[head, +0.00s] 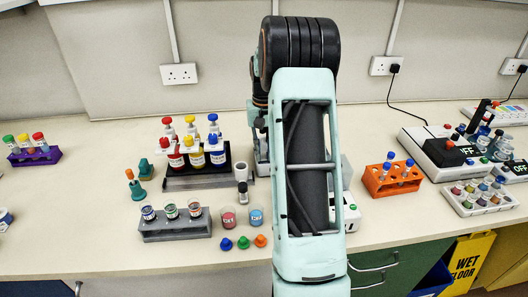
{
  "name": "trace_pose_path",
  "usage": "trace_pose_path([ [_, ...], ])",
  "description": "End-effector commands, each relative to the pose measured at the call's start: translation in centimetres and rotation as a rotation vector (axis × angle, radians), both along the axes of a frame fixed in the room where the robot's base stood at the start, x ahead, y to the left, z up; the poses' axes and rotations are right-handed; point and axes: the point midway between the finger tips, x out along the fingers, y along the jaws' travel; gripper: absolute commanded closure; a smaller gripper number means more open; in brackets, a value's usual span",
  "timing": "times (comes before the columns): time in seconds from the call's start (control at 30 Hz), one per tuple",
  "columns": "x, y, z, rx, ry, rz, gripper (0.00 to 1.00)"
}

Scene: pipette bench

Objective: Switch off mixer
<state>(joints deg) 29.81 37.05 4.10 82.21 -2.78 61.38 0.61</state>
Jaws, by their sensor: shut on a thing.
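No thing is labelled as the mixer, so I cannot tell for sure which device it is. A white device (436,165) with a black top and a red button stands at the right of the bench, and a display by it reads "OFF". A second display (517,169) at the right edge also reads "OFF". Another white device (350,214) with a green button is mostly hidden behind my arm.
An orange rack (378,187) with tubes stands right of my arm. A tray of vials (456,204) is at the right front. Left are a grey rack (160,236), capped bottles (194,158) and a purple rack (24,160). Small coloured caps lie near the front edge.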

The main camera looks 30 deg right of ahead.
Motion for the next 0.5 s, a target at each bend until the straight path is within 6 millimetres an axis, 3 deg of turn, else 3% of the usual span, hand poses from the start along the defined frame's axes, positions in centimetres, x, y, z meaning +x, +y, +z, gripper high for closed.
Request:
trace_pose_path([
  [0.5, 0.68, -0.34, 0.66, 0.083, 0.174, 0.000, 1.00],
])
